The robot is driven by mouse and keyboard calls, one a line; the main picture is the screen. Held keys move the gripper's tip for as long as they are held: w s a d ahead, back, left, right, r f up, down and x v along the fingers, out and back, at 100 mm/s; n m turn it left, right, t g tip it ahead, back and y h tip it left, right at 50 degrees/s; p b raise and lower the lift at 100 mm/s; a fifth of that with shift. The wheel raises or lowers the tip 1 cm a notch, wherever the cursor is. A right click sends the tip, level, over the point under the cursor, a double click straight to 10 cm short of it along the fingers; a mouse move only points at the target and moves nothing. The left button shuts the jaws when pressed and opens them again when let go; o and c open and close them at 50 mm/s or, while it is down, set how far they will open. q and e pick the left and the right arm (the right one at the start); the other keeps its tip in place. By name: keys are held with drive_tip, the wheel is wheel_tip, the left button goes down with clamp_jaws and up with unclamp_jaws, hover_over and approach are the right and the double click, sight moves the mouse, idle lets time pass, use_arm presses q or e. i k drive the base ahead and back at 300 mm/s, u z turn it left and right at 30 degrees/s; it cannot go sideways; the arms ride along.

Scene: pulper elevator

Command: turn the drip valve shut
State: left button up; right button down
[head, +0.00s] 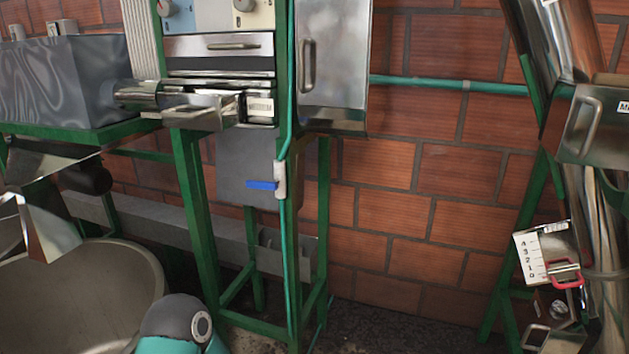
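The drip valve (281,180) is a small pale body on a thin green vertical pipe, at the front right leg of the green machine frame. Its blue lever (262,185) points left and lies about level, across the line of the pipe. Nothing touches the lever. A rounded grey and teal link of my own arm shows at the bottom, left of the middle, well below the valve. Neither of my grippers is in view, so I cannot see whether they are open or shut.
The green frame (199,220) carries the metal machine above the valve. A large round metal tub (130,270) stands at lower left. A red-handled gate with a number scale (532,258) is at right. The space before the brick wall (400,200) right of the valve is clear.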

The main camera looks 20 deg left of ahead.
sight(252, 183)
drive_tip(key=u, duration=0.3)
drive_tip(key=i, duration=1.1)
drive_tip(key=u, duration=0.85)
drive_tip(key=k, duration=0.65)
drive_tip(key=u, duration=0.2)
drive_tip(key=i, duration=0.75)
drive_tip(key=z, duration=0.15)
